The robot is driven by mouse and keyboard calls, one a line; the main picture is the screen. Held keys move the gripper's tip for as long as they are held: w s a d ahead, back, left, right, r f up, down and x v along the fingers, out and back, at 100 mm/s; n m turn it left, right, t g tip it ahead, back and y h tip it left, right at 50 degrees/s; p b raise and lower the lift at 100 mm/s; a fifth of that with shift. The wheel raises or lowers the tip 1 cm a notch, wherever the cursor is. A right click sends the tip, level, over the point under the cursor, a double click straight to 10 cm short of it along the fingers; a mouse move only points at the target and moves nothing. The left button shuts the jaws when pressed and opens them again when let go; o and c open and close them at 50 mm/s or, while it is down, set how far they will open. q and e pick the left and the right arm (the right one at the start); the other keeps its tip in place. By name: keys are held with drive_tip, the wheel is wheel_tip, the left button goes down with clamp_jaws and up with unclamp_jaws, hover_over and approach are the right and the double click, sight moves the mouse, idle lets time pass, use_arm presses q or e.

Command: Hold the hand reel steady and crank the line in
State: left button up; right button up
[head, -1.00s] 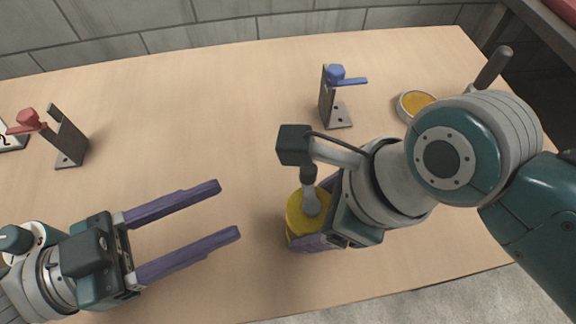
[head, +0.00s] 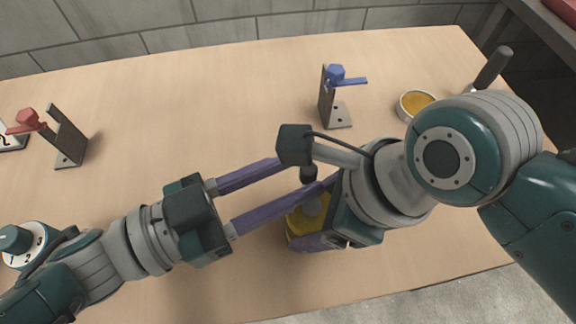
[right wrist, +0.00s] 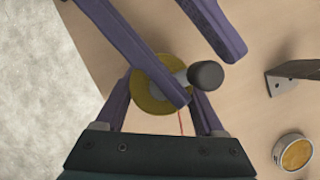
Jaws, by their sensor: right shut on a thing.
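The yellow hand reel (head: 295,226) stands near the table's front edge. It also shows in the right wrist view (right wrist: 148,90), with a grey crank and dark knob (right wrist: 206,75). My right gripper (right wrist: 160,108) is shut on the reel, a finger on each side. My left gripper (head: 308,172) is open, its purple fingers reaching in over the reel from the left. In the right wrist view the knob lies between the left fingertips; I cannot tell whether they touch it. A thin reddish line (right wrist: 180,124) runs from the reel. My right wrist partly hides the reel in the head view.
A bracket with a blue lever (head: 338,78) stands behind the reel, and one with a red lever (head: 28,120) at far left. A round tin with a yellow-orange top (head: 416,102) sits back right. A numbered dial (head: 18,240) is at left. The table's back middle is clear.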

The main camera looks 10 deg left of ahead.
use_arm(q)
clamp_jaws()
idle(0.3)
drive_tip(key=shift+w+d+f+m+g+h, duration=0.1)
drive_tip(key=shift+w+d+m+g+h, duration=0.1)
drive_tip(key=shift+m+g+h, duration=0.5)
drive_tip(key=shift+w+d+m+g+h, duration=0.15)
drive_tip(key=shift+m+g, duration=0.25)
drive_tip(key=shift+g, duration=0.7)
drive_tip(key=shift+m+g+h, duration=0.25)
drive_tip(key=shift+m+g, duration=0.15)
drive_tip(key=shift+g, duration=0.1)
drive_tip(key=shift+a, duration=0.1)
drive_tip(key=shift+o, duration=1.3)
unclamp_jaws()
